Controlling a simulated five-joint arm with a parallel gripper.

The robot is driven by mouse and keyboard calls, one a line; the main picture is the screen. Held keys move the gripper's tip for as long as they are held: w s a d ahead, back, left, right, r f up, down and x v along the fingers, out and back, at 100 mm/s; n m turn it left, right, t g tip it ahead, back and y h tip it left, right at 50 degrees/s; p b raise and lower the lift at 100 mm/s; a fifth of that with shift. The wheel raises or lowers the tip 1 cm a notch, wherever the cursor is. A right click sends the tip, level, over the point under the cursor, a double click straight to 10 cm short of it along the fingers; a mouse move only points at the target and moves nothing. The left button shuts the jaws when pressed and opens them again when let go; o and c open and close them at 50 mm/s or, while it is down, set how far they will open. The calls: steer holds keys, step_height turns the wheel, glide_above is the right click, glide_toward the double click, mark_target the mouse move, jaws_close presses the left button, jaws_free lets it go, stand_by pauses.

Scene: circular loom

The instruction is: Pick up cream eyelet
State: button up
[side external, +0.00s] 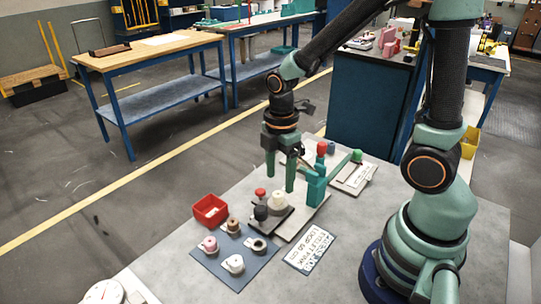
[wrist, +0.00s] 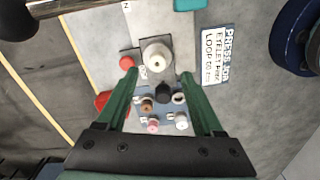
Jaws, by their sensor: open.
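A cream-white eyelet (side external: 233,264) sits at the front of a dark blue mat (side external: 222,277). It also shows in the wrist view (wrist: 181,121). Pink (side external: 209,244), brown (side external: 233,225) and black-and-white (side external: 256,245) eyelets share the mat. My gripper (side external: 281,184) is open and empty, pointing down over the press plate, behind and to the right of the mat. In the wrist view its two fingers (wrist: 158,78) are spread on either side of a larger cream cone (wrist: 157,58) on the press. The fingers appear apart from the eyelets.
The press has a black cylinder (side external: 261,213) and a red knob (side external: 260,193) beside the cream cone. A red bin (side external: 210,211) stands behind the mat. A printed card (side external: 311,250) lies right of it.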

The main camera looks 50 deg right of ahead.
mark_target(278, 194)
steer(key=shift+w+f, duration=0.15)
steer(key=shift+f, duration=1.1)
steer(key=shift+w+f, duration=0.1)
steer(key=shift+f, duration=1.1)
jaws_close()
